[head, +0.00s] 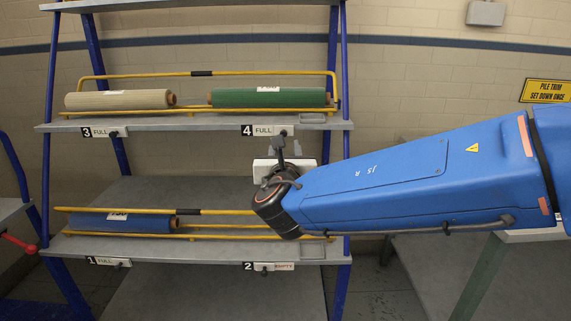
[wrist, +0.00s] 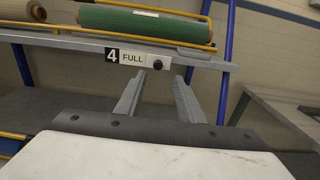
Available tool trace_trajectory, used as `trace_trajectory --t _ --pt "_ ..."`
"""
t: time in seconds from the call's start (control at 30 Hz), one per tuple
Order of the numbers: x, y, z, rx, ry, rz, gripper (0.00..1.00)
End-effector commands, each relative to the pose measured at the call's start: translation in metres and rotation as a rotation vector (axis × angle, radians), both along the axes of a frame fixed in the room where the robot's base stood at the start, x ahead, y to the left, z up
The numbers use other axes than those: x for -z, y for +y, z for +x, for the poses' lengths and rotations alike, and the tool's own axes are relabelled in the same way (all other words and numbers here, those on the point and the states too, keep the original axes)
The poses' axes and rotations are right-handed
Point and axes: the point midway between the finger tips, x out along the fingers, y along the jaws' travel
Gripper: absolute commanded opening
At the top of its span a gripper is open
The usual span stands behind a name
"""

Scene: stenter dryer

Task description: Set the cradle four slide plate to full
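The cradle four slide plate (head: 264,130) is on the upper shelf's front edge, beside a black "4". It reads FULL in green. In the wrist view the plate (wrist: 132,57) shows the same word, with a dark round knob (wrist: 157,64) at its right end. My gripper (head: 280,143) is just below and in front of this knob. In the wrist view my gripper (wrist: 161,80) has its two fingers apart with nothing between them, and the knob lies in line with the gap. Whether a finger touches the plate I cannot tell.
A green roll (head: 268,97) lies in cradle four and a beige roll (head: 118,99) in cradle three, whose plate (head: 104,132) reads FULL. Below, a blue roll (head: 124,221) lies in cradle one, marked FULL. Cradle two's plate (head: 273,267) reads EMPTY. Yellow rails (head: 205,74) edge the cradles.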

Motion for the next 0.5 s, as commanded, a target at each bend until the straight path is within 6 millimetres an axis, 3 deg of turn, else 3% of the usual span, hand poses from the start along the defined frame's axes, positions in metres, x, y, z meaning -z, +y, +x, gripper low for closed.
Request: trace_trajectory --t 0.5 --pt "0.000 0.003 -0.074 -0.002 -0.001 0.002 0.35"
